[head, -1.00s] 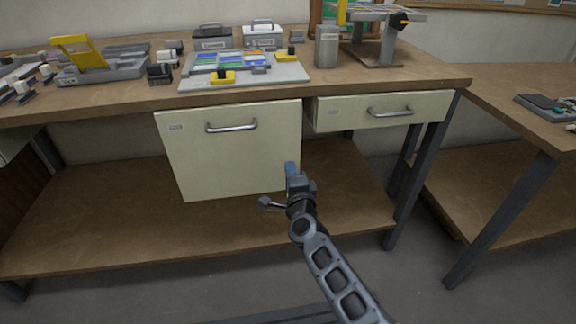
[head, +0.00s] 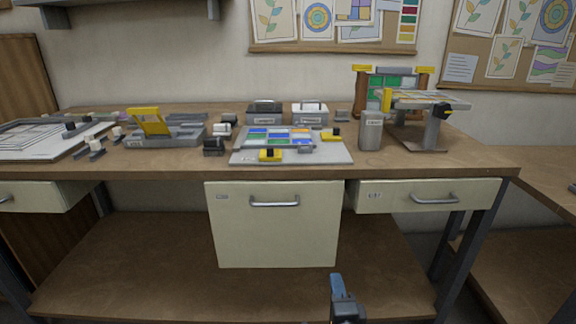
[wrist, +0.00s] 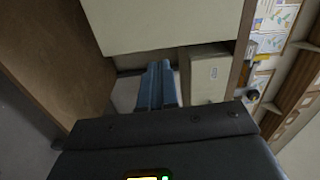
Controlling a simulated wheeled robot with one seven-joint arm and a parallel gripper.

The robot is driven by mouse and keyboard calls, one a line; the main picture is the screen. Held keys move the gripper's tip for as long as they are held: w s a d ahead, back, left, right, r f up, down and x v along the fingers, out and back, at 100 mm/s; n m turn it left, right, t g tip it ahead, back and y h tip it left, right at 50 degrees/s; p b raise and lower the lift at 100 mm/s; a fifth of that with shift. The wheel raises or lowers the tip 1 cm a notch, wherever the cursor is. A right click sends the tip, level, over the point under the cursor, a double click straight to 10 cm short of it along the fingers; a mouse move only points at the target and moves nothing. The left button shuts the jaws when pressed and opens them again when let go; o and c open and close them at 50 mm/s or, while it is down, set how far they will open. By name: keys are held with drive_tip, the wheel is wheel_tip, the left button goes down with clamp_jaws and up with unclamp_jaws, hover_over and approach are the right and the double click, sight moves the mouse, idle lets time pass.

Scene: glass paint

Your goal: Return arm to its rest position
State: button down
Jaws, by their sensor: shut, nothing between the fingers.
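My gripper (head: 338,287) shows at the bottom of the head view, right of the middle, in front of the workbench and below its top. Its blue fingers are together with nothing between them. The rest of my arm is out of the head view. In the wrist view the blue fingers (wrist: 157,86) lie side by side, with pale cabinet faces beyond them.
The workbench (head: 420,168) carries a board with coloured glass pieces (head: 285,143), a grey canister (head: 371,131) and a stand (head: 430,125). Under it are a large front with a handle (head: 275,235) and a drawer (head: 425,196). A lower shelf (head: 150,265) runs below.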

drive_tip(key=s+d+r+n+p, duration=0.1)
drive_tip(key=s+d+n, duration=0.15)
drive_tip(key=s, duration=0.75)
drive_tip(key=s+d+n+g+p, duration=0.1)
drive_tip(key=s+n, duration=0.3)
drive_tip(key=s, duration=0.6)
drive_tip(key=s+d+r+n+p, duration=0.1)
drive_tip(key=s+d+n, duration=0.15)
drive_tip(key=s, duration=0.75)
drive_tip(key=s+d+r+n+g+p, duration=0.1)
drive_tip(key=s+r+n, duration=0.8)
drive_tip(key=s+r, duration=0.9)
drive_tip(key=shift+s+d+g+y+p, duration=0.3)
drive_tip(key=shift+s+g+p, duration=0.3)
drive_tip(key=shift+p, duration=0.1)
